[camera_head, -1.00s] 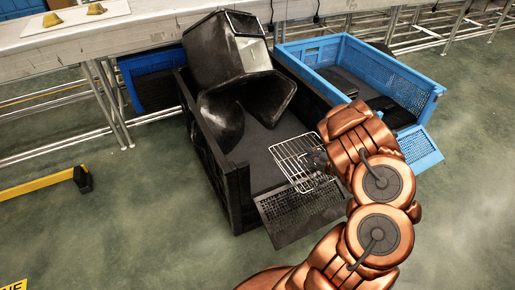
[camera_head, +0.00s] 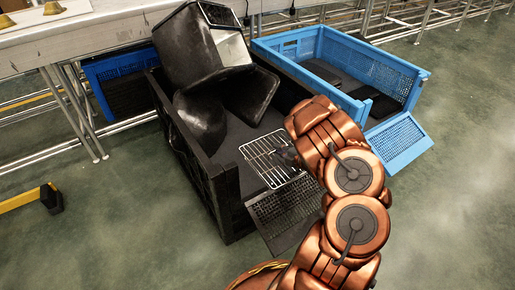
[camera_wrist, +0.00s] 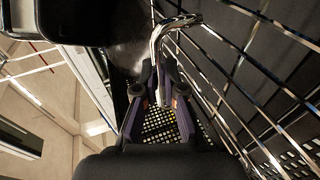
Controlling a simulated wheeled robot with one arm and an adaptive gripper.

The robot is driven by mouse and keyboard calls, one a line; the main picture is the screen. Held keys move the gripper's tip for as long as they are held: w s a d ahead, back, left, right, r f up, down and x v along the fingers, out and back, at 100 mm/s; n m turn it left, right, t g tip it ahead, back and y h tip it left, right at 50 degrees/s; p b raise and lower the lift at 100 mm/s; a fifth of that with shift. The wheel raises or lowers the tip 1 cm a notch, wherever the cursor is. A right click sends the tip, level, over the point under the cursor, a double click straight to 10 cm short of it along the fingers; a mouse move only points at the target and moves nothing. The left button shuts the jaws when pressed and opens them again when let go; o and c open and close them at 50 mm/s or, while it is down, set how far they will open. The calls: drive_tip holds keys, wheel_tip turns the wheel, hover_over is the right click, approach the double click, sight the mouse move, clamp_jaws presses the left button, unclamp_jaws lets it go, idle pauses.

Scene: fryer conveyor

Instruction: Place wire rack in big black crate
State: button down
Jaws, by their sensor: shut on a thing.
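The wire rack (camera_head: 268,158) is a silver wire grid. In the head view it shows over the front part of the big black crate (camera_head: 221,190), above its folded-down front flap. My gripper (camera_head: 288,156) is at the rack's right side, partly hidden by my copper arm. In the wrist view my gripper (camera_wrist: 160,100) is shut on a bent bar of the wire rack (camera_wrist: 235,85), and the grid stretches away to the right. I cannot tell whether the rack touches the crate floor.
Black bins (camera_head: 205,60) lie tilted in the crate's back part. A blue crate (camera_head: 300,45) with dark things inside stands to the right. A steel table (camera_head: 95,38) runs behind. A yellow barrier (camera_head: 25,198) lies on the floor at left.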

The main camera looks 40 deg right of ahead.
sight(260, 148)
drive_tip(key=w+a, duration=0.1)
drive_tip(key=w, duration=0.2)
drive_tip(key=w+a+b, duration=0.1)
drive_tip(key=w, duration=0.2)
drive_tip(key=w+a+f, duration=0.1)
drive_tip(key=w, duration=0.2)
drive_tip(key=shift+w+a+b, duration=0.15)
drive_tip(key=shift+w+b, duration=0.1)
drive_tip(key=shift+b, duration=0.05)
drive_tip(key=shift+w+a+f+b, duration=0.15)
drive_tip(key=shift+f+b, duration=0.15)
drive_tip(key=shift+f, duration=0.3)
drive_tip(key=shift+w+d+f+b, duration=0.15)
drive_tip(key=shift+f+b, duration=0.1)
drive_tip(key=shift+f, duration=0.3)
drive_tip(key=shift+w+a+f+b, duration=0.15)
drive_tip(key=shift+f+b, duration=0.15)
drive_tip(key=shift+f, duration=0.3)
drive_tip(key=shift+f, duration=0.15)
drive_tip(key=c, duration=1.3)
unclamp_jaws()
drive_tip(key=shift+r, duration=0.2)
